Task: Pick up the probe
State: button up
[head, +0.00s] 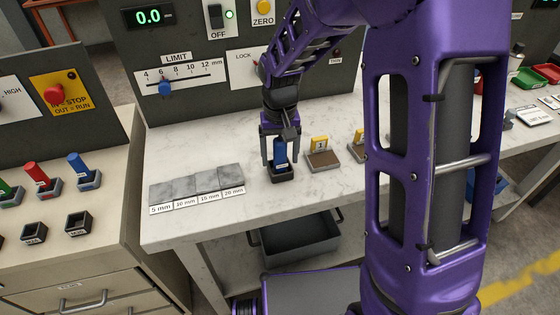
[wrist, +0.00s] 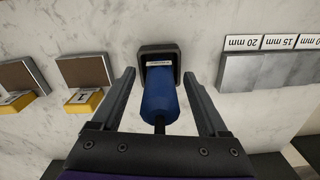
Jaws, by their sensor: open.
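The probe (head: 280,152) is a blue cylinder standing in a small dark square holder (head: 282,172) on the marble bench top. In the wrist view the blue probe (wrist: 160,98) shows a white label near the holder (wrist: 161,56) and a dark thin part at its near end. My gripper (head: 279,163) is over the probe from above. In the wrist view my gripper (wrist: 160,85) is open, with one finger on each side of the probe and a visible gap at both sides. The lower end of the probe is hidden in the holder.
Grey step blocks (head: 197,180) with millimetre labels lie left of the holder. A yellow-tagged block marked 1 (head: 320,148) stands close on the right, with another beyond it (head: 356,145). An upright panel with a LIMIT slider (head: 166,88) stands behind. Bare marble lies in front.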

aim_at(280, 139)
grip_shut()
jog(key=shift+r, duration=0.1)
notch_tip(280, 139, up, 10)
jog(key=shift+f+p, duration=0.1)
jog(key=shift+p, duration=0.55)
